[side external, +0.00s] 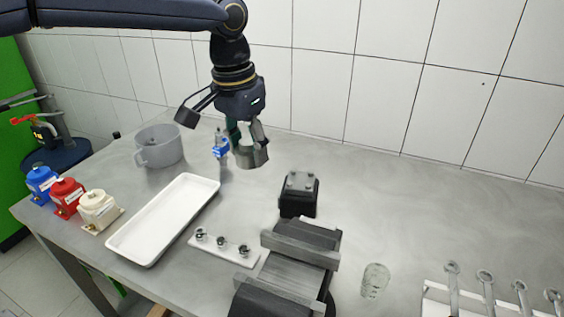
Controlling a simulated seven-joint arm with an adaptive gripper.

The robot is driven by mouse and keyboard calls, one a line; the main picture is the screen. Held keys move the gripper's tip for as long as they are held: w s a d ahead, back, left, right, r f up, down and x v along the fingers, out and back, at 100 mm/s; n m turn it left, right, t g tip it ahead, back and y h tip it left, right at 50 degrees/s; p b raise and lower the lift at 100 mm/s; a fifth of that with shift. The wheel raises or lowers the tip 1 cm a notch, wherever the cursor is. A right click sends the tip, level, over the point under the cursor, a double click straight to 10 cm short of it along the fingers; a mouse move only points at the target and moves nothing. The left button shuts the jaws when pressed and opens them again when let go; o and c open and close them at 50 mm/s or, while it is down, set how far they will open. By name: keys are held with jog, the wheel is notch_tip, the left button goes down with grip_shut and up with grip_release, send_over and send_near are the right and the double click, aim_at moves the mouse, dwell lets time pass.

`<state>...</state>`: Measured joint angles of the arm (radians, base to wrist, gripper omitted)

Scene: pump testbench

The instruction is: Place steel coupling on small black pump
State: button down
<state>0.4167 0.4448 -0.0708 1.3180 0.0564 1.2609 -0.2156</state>
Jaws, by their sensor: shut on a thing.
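My gripper (247,138) hangs above the middle of the bench, pointing down. It is shut on a grey metal piece, apparently the steel coupling (251,155), and holds it above the bench. The fingers partly hide this piece, and its exact shape is hard to tell. The small black pump (298,197) stands on the bench to the lower right of my gripper, behind the vise. It has a black body and a grey top plate with small raised round parts. The held piece is apart from the pump.
A blue-and-grey fitting (221,146) stands just left of my gripper. A grey vise (300,258) is in front of the pump. A white tray (163,220), a grey jug (159,147), and a white strip (224,250) with three fittings are left. A glass (375,281) stands right; the back right is clear.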

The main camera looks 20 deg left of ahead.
jog(key=w+d+f, duration=0.4)
jog(key=w, duration=0.4)
send_over(298, 184)
jog(key=f, duration=0.5)
jog(key=shift+s+a+f, duration=0.1)
jog(key=shift+s+f, duration=0.15)
jog(key=shift+w+f, duration=0.15)
jog(key=shift+f, duration=1.55)
jog(key=shift+f, duration=0.1)
jog(key=c, duration=0.5)
grip_release()
jog(key=shift+f, duration=0.1)
